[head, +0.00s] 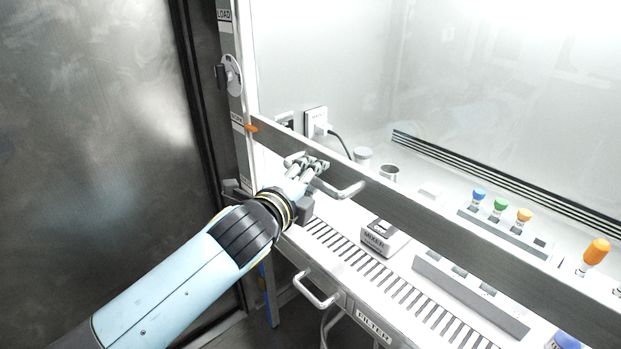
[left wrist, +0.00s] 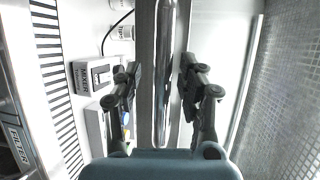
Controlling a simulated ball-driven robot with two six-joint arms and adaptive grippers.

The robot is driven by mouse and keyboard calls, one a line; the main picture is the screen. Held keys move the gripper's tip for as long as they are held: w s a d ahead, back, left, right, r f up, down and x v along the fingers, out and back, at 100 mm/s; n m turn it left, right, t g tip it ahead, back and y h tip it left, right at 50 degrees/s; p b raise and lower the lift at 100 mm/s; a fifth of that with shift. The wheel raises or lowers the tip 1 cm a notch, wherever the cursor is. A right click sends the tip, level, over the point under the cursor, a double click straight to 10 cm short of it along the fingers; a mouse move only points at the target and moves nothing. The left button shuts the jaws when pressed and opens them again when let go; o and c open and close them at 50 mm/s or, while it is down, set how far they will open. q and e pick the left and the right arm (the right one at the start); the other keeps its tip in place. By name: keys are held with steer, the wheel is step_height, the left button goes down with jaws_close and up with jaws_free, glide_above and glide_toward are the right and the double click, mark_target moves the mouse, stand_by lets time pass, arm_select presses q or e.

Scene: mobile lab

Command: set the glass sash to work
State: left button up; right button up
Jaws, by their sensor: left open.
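The glass sash (head: 340,60) has a grey bottom rail (head: 430,218) that slopes across the head view. A metal bar handle (head: 345,190) sticks out from the rail's left part. My left gripper (head: 308,168) is at this handle. In the left wrist view the handle bar (left wrist: 165,75) runs between the two open fingers of my left gripper (left wrist: 161,72), not clamped. An orange pointer (head: 251,128) sits at the rail's left end, beside a small label on the side post that I cannot read surely. A LOAD label (head: 223,15) is higher up. My right gripper is not in view.
Below the rail are a slotted grille (head: 350,250) and a MIXER box (head: 381,239). Behind the glass are a socket with a plug (head: 316,122), cups (head: 389,172) and coloured-top vials (head: 500,206). A drawer handle (head: 318,290) juts out below the front edge.

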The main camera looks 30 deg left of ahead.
arm_select(q)
steer(key=v, duration=1.2)
